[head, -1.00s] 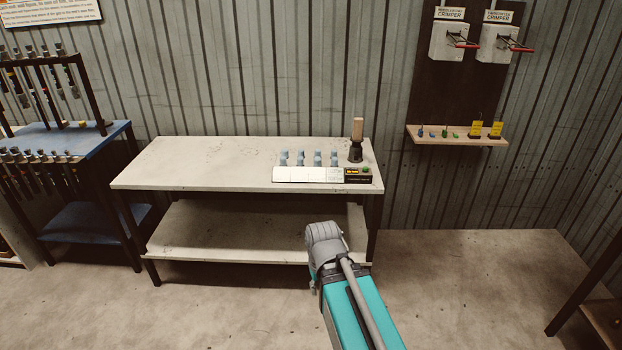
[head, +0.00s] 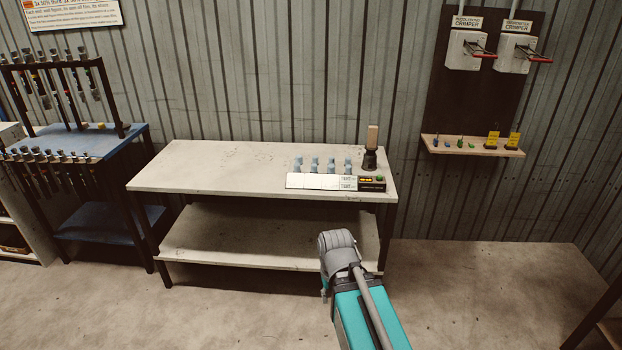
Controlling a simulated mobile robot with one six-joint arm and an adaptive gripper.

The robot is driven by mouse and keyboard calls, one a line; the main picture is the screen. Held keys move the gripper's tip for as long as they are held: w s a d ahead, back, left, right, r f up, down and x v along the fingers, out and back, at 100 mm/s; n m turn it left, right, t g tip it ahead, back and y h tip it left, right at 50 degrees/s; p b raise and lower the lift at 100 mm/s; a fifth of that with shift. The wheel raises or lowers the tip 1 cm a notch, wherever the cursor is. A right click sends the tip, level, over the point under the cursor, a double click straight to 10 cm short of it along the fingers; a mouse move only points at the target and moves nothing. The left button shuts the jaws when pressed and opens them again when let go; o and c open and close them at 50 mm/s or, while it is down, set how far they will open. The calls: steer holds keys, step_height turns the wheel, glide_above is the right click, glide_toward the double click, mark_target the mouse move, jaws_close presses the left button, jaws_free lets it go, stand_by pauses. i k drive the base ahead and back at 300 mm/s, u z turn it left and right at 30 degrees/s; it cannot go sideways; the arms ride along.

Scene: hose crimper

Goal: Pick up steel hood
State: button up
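I cannot single out a steel hood in the head view. Several small grey-blue pieces (head: 315,164) stand in two rows at the back right of the white workbench (head: 200,172). Several metal-ended fittings (head: 45,155) hang on a rack at the left, too small to identify. My teal and grey arm rises from the bottom edge in front of the bench, with its rounded grey joint before the lower shelf. My gripper itself does not show.
A white panel with a small black display box (head: 372,184) lies at the bench's right front. A dark stand with a tan top (head: 371,148) is behind it. Two crimpers (head: 465,50) hang above a small wooden shelf (head: 470,147). The bench's left half and nearby floor are clear.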

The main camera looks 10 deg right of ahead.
mark_target(369, 159)
steer(key=z, duration=0.5)
steer(key=i, duration=1.05)
steer(key=z, duration=0.4)
steer(key=i, duration=0.85)
steer(key=u, duration=0.4)
